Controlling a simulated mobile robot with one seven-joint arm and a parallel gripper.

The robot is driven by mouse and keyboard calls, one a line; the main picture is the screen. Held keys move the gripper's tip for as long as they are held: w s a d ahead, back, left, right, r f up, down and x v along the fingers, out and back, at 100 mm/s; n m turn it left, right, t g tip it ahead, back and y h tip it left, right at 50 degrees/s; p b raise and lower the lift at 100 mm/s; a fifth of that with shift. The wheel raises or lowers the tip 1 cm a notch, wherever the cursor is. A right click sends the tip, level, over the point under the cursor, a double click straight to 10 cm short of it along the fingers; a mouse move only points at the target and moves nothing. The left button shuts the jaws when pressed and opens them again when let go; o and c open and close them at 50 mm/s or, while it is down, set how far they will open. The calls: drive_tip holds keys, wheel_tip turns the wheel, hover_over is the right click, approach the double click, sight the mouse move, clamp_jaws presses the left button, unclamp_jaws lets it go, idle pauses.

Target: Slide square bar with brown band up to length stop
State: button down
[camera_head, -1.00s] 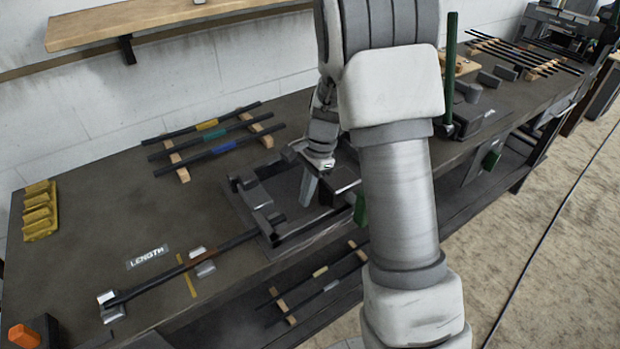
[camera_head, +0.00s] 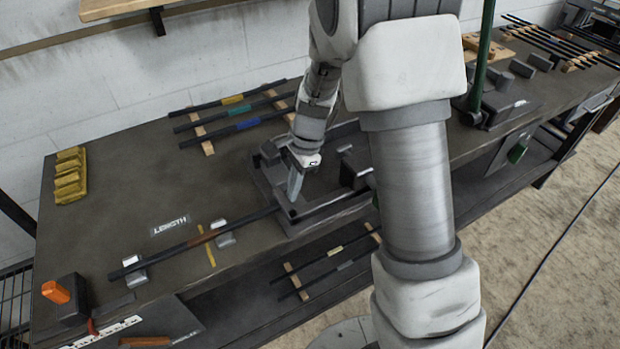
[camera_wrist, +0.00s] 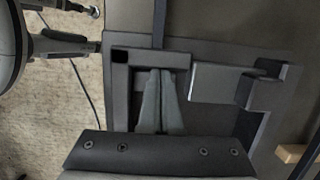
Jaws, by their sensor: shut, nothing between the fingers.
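The square bar with the brown band (camera_head: 165,253) lies on two grey support blocks in the head view, its brown band (camera_head: 201,239) near a yellow line on the bench. Its left end sticks out past the left block. A dark block with an orange top (camera_head: 65,300) stands roughly in line beyond that end, a small gap apart; it may be the length stop. My gripper (camera_head: 294,195) is shut and empty, pointing down inside the dark frame fixture by the bar's right end. In the wrist view the fingertips (camera_wrist: 160,72) are near the frame's edge, and the bar (camera_wrist: 160,25) runs beyond it. Contact cannot be told.
The dark frame fixture (camera_head: 335,207) surrounds my fingers closely. Several banded bars lie on a wooden rack (camera_head: 208,148) behind. A yellow holder (camera_head: 70,176) sits at the left, a green post (camera_head: 483,50) at the right.

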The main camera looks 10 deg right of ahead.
drive_tip(key=a, duration=0.1)
drive_tip(key=s+a, duration=0.1)
drive_tip(key=a, duration=0.1)
drive_tip(key=a+p, duration=0.1)
drive_tip(key=a, duration=0.1)
drive_tip(key=shift+s, duration=0.4)
drive_tip(key=shift+a, duration=0.1)
drive_tip(key=d, duration=0.1)
drive_tip(key=w+d, duration=0.1)
drive_tip(key=d, duration=0.2)
drive_tip(key=shift+w+d+r, duration=0.15)
drive_tip(key=shift+w+r, duration=0.05)
drive_tip(key=shift+w, duration=0.05)
drive_tip(key=p+v, duration=0.1)
drive_tip(key=v, duration=0.8)
drive_tip(key=shift+r, duration=0.4)
